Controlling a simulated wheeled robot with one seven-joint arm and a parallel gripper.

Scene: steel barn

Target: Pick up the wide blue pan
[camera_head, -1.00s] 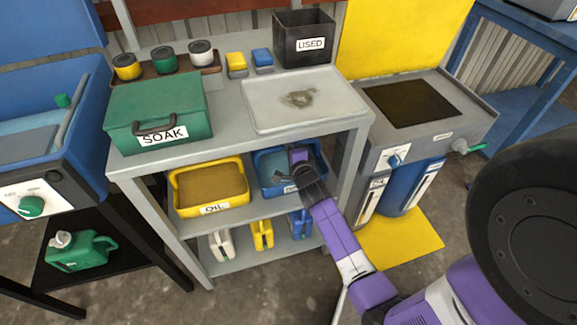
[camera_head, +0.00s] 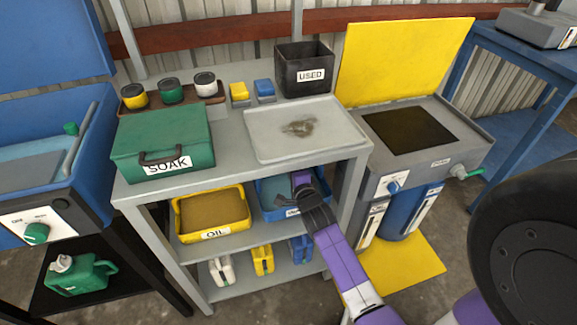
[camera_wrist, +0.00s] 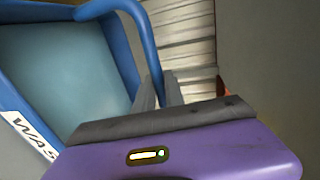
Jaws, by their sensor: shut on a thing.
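The wide blue pan (camera_head: 268,214) sits on the middle shelf of the grey rack, right of the yellow OIL pan. Its label is partly covered by my gripper. My gripper (camera_head: 303,187) reaches into the rack at the pan's right side. In the wrist view, the pan (camera_wrist: 16,82) fills the left, with a label that begins "WAS". Its raised blue handle arches toward my gripper (camera_wrist: 160,95), whose grey fingers are shut on it. The exact contact is partly hidden behind my purple gripper body.
The grey rack's top (camera_head: 235,165) is close above the pan, and a rack leg stands to its right. The yellow OIL pan (camera_head: 178,222) is beside it on the left. Several small jugs stand below. The yellow-lidded washer (camera_head: 400,180) stands to the right.

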